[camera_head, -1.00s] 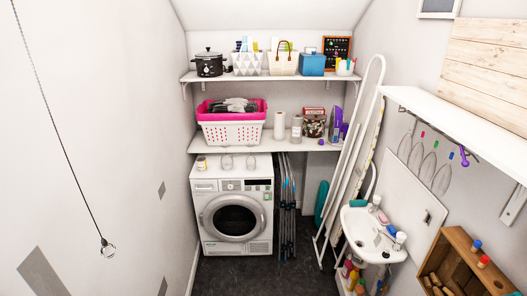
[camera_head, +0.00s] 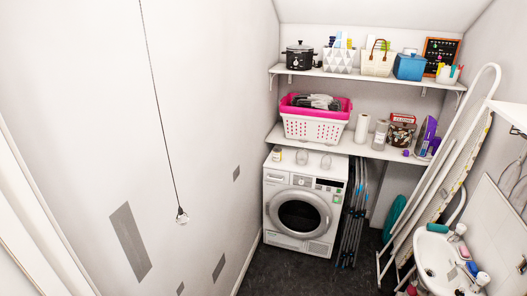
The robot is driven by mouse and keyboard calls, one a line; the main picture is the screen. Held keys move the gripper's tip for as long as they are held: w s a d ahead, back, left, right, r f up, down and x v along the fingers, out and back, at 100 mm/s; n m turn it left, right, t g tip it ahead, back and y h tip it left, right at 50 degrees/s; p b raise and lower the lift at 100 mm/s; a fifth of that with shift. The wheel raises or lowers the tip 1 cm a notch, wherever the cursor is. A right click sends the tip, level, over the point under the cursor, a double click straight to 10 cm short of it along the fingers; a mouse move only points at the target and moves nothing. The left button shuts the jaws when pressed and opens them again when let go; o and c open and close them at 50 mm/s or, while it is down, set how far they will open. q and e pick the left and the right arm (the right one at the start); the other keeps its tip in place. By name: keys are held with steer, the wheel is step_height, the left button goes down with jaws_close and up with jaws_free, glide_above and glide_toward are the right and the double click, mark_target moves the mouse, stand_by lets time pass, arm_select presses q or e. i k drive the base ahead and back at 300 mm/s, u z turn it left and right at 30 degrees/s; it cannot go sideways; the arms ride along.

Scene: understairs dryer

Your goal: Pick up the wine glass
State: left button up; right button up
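Two small clear glass shapes stand on top of the white dryer (camera_head: 282,180). One glass (camera_head: 302,157) is left of the other glass (camera_head: 326,161). They are too small and see-through for me to tell which is a wine glass. A small jar (camera_head: 277,154) with a pale lid stands to their left. Neither of my grippers is in view.
A shelf (camera_head: 345,147) above the dryer holds a pink and white laundry basket (camera_head: 315,127). Folded drying racks (camera_head: 354,215) stand right of the dryer. A pull cord (camera_head: 163,120) hangs at left. The dark floor (camera_head: 290,270) before the dryer is clear.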

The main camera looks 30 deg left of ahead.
mark_target(326, 161)
steer(key=u, duration=0.3)
steer(key=i, duration=2.8)
